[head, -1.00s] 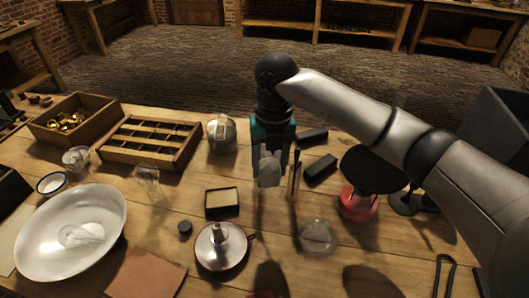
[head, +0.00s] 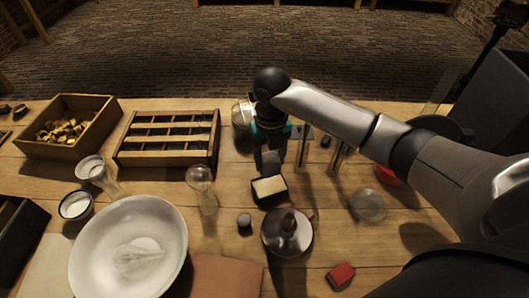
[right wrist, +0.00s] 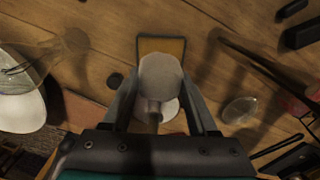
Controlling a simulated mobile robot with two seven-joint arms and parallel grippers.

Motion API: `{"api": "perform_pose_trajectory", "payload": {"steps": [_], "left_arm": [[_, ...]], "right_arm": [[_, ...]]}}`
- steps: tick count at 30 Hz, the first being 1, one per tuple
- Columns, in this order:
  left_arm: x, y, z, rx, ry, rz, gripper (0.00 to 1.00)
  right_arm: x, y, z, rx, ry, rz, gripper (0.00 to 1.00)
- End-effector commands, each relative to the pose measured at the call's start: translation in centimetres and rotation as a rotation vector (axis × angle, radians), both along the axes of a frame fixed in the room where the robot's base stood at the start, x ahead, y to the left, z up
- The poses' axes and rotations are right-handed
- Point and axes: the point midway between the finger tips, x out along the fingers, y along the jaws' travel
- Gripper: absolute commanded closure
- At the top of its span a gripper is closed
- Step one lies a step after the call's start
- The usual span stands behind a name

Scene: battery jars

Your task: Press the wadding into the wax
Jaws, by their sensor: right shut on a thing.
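The wax is a cream block in a small dark tin (head: 269,189) on the table, just in front of my right gripper in the head view. My right gripper (head: 271,163) points down close by the tin's far edge. In the right wrist view its fingers are shut on the pale, rounded wadding (right wrist: 161,77). Behind the wadding, part of the yellowish wax tin (right wrist: 162,45) shows. I cannot tell whether the wadding touches the wax. My left gripper is not in view.
A round metal lamp (head: 287,233) and a small dark cap (head: 244,220) stand near the tin. A glass flask (head: 202,185) stands left of it. A white dish (head: 105,260), a compartment box (head: 166,157) and a glass disc (head: 368,205) lie further out.

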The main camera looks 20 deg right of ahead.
Motion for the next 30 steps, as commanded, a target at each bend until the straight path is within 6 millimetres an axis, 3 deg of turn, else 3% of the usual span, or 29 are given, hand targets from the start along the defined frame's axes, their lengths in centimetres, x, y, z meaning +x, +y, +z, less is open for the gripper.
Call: {"api": "perform_pose_trajectory", "payload": {"steps": [19,30], "left_arm": [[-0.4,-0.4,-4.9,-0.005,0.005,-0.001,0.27],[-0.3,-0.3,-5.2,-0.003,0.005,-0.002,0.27]], "right_arm": [[0.0,0.0,-5.6,0.000,0.001,-0.001,0.86],[0.0,0.0,-5.9,0.000,0.000,0.000,0.86]]}}
